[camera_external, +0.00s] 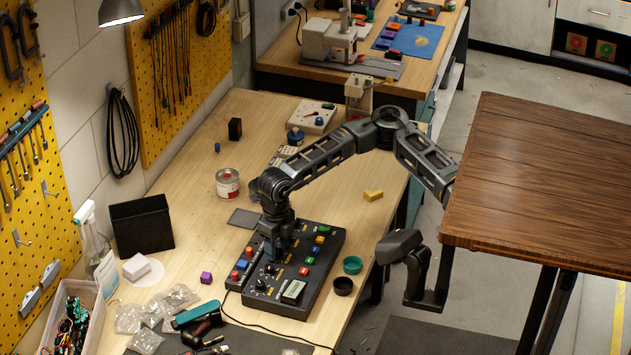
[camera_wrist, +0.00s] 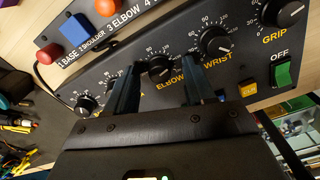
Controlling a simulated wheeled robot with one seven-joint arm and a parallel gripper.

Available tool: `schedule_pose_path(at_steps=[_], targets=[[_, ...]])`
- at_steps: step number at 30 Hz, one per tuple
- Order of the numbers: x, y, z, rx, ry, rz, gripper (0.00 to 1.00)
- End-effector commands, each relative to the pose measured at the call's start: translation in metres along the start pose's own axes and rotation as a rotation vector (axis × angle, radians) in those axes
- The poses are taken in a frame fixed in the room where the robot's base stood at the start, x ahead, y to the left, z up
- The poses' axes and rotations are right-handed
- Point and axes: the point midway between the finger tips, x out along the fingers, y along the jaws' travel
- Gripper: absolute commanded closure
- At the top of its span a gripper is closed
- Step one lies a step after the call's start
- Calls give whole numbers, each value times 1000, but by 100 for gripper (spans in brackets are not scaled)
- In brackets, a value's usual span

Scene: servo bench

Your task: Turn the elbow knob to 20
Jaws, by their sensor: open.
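The black control box (camera_external: 322,262) lies on the wooden bench, with its row of dials partly under my arm. In the wrist view, the elbow knob (camera_wrist: 160,71) is black and round, with a white scale around it and a yellow ELBOW label below. I cannot read its exact setting. My gripper (camera_wrist: 160,85) is open, with one dark blue finger on each side of the elbow knob. I cannot tell whether either finger touches it. The gripper also shows in the external view (camera_external: 279,250), pointing down over the box.
The wrist knob (camera_wrist: 215,42) stands just right of the right finger, with the grip knob (camera_wrist: 283,12) farther right. A green OFF switch (camera_wrist: 283,74) is near the right.

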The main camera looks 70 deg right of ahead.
Motion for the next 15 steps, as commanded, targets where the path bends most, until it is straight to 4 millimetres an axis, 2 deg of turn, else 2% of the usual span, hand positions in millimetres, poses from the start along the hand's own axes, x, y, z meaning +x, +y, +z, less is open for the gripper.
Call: schedule_pose_path(at_steps=[9,15], targets=[[3,0,0,-1,1,1,47],[3,0,0,-1,1,1,66]])
